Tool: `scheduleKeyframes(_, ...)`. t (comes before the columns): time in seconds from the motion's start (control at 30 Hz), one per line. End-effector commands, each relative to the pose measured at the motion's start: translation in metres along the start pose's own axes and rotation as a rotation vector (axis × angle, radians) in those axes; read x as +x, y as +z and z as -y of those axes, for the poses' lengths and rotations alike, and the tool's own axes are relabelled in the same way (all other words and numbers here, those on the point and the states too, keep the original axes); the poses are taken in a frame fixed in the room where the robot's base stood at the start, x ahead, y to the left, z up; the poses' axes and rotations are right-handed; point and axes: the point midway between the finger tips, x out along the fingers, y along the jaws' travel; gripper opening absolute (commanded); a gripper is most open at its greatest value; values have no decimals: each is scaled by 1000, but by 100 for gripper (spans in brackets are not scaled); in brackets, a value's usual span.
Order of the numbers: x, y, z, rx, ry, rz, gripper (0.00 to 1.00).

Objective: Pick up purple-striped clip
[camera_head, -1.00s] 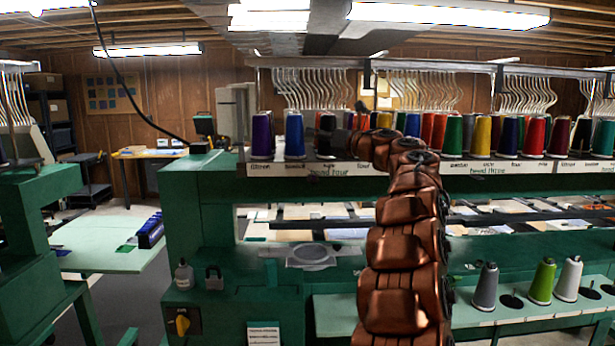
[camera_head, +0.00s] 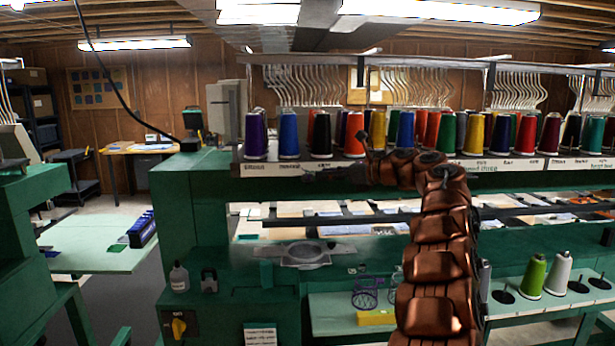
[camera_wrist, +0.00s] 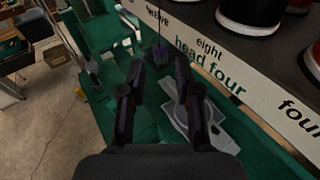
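A small purple thing (camera_wrist: 163,56) hangs on a thin dark cord just beyond my fingertips in the wrist view, near the edge of the label strip. It may be the purple-striped clip; stripes are too small to make out. My gripper (camera_wrist: 160,76) is open, its two dark fingers apart with nothing between them. In the head view, my gripper (camera_head: 372,160) is small and dark in front of the thread rack, below the cones. The hanging purple thing cannot be made out in the head view.
Thread cones (camera_head: 289,136) stand in a row above the white label strip (camera_wrist: 240,85), close to my gripper. A grey hoop plate (camera_head: 306,255) sits below. Purple wire rings (camera_head: 365,293), a yellow block (camera_head: 376,318) and cones (camera_head: 533,277) stand on the lower shelf.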

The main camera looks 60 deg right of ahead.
Motion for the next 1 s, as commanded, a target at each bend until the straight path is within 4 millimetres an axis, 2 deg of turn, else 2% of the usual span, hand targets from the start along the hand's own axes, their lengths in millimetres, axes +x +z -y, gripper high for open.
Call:
scheduleKeyframes(0.3, 38, 4, 0, -1, 4, 0, 33)
scheduleKeyframes(0.6, 44, 2, 0, -1, 3, 1, 32)
scheduleKeyframes(0.87, 44, 2, 0, 0, 3, 1, 5)
scheduleKeyframes(1.0, 43, 2, 0, 0, 3, 1, 1)
